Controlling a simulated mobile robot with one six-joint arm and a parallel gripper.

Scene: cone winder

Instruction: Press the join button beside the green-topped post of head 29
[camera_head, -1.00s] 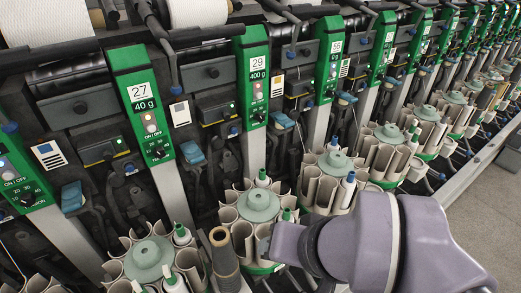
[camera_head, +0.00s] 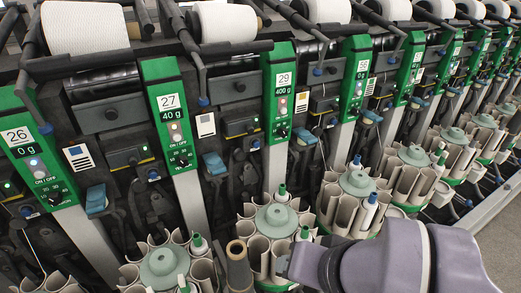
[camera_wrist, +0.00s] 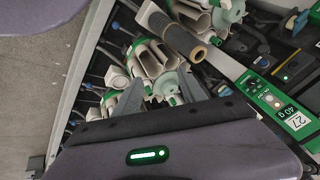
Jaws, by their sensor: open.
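The post of head 29 (camera_head: 276,128) has a green top with a white label reading 29 and 400 g, small round buttons and a black dial. It stands near the middle of the head view. A dark box with a yellow edge (camera_head: 240,126) is left of it, and a white panel (camera_head: 301,102) is right of it. I cannot tell which small part is the join button. My gripper (camera_wrist: 160,75) is open and empty in the wrist view, its two grey fingers over the bobbin holders. My purple-grey arm is at the lower right of the head view, below and apart from the post.
Post 27 (camera_head: 168,118) and post 26 (camera_head: 33,150) stand to the left; post 27 also shows in the wrist view (camera_wrist: 270,100). Round bobbin holders (camera_head: 275,217) and a brown tube (camera_head: 238,265) stick up in front. Bare floor (camera_wrist: 40,80) lies left in the wrist view.

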